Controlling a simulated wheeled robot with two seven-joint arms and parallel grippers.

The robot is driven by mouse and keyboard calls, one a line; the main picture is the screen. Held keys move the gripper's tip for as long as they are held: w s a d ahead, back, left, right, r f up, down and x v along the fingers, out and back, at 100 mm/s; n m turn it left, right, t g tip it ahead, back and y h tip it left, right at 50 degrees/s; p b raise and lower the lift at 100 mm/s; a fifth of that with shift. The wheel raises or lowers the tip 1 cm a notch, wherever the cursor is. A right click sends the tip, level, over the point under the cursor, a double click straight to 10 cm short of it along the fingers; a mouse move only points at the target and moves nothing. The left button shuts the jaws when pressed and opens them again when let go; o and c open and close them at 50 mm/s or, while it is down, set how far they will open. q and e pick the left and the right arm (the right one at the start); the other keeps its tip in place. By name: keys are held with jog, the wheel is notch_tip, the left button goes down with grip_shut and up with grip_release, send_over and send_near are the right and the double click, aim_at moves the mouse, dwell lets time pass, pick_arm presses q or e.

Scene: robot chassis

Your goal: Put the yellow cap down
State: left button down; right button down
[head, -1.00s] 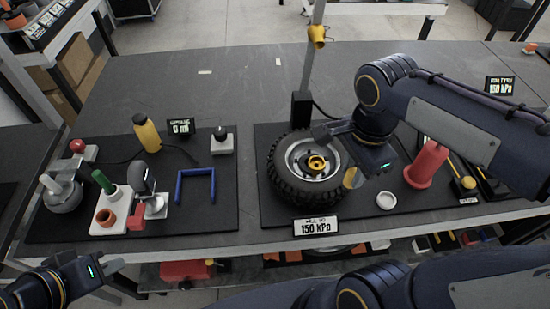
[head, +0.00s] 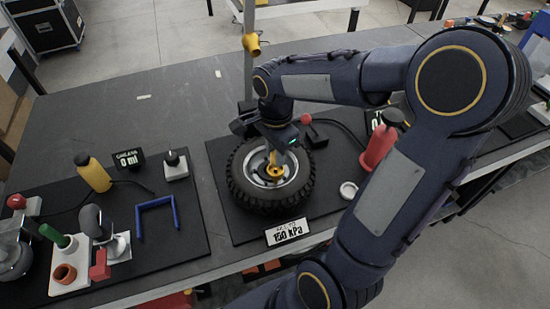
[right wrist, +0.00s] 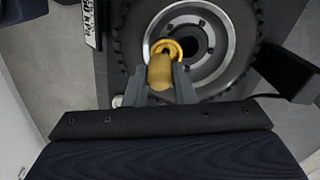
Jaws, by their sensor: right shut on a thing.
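My right gripper (head: 277,151) reaches over the tyre (head: 245,190) from above. In the right wrist view its two fingers (right wrist: 168,86) are shut on the yellow cap (right wrist: 160,72). A yellow ring (right wrist: 173,44) shows at the cap's far end, over the grey wheel hub. In the head view the cap (head: 273,158) is largely covered by the gripper, and the yellow ring (head: 275,174) lies below it near the wheel's centre. I cannot tell whether cap and ring touch. My left gripper is out of view.
A pressure sign (head: 287,231) stands in front of the tyre. A white round lid (head: 348,190) and a red cone-shaped object (head: 379,147) are to the right. A blue U-shaped holder (head: 157,217) and a yellow bottle (head: 93,173) are to the left. A post (head: 248,72) rises behind the tyre.

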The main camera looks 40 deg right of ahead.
jog(key=shift+w+d+f, duration=0.25)
jog(key=shift+w+f, duration=0.1)
jog(key=shift+f, duration=1.75)
jog(key=shift+f, duration=0.2)
jog(key=c, duration=1.2)
grip_release()
jog(key=shift+r, duration=0.1)
